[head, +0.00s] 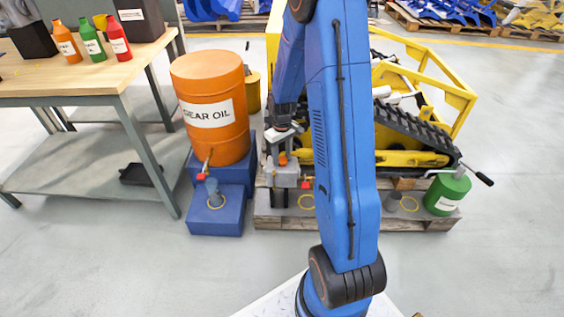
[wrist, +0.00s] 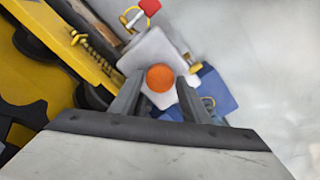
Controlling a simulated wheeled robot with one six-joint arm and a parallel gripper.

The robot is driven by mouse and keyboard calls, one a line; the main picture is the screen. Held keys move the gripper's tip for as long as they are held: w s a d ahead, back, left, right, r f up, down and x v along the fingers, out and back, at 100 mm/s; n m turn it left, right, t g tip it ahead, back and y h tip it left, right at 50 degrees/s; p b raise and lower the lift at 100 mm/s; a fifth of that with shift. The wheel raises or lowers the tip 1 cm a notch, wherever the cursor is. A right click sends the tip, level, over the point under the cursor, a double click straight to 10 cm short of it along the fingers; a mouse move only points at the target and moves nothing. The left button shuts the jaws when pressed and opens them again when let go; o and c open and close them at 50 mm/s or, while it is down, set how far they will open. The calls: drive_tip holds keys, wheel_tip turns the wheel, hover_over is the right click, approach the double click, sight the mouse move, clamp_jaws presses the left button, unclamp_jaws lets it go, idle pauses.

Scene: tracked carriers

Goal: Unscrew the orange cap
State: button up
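The orange cap (wrist: 160,77) shows as a round disc on top of a pale grey housing (wrist: 156,50) in the wrist view. My gripper (wrist: 158,84) is open, with one finger to each side of the cap. Gaps show between the fingers and the cap, and its depth between them is hard to tell. In the head view the cap (head: 283,158) is a small orange spot on the grey housing (head: 285,176), just below my gripper (head: 283,148). My blue arm hides much of the area to the right.
An orange gear oil drum (head: 213,135) stands on a blue stand (head: 216,215) left of the housing. A red handle (head: 307,184) sits close beside the housing. The yellow tracked carrier (head: 410,120) rests on a pallet (head: 420,221), with a green can (head: 447,192) at right.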

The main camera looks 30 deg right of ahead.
drive_tip(key=c, duration=0.4)
drive_tip(key=n, duration=0.6)
drive_tip(key=shift+n, duration=0.4)
drive_tip(key=n, duration=0.3)
drive_tip(key=shift+n, duration=0.7)
drive_tip(key=n, duration=0.8)
drive_tip(key=shift+n, duration=0.3)
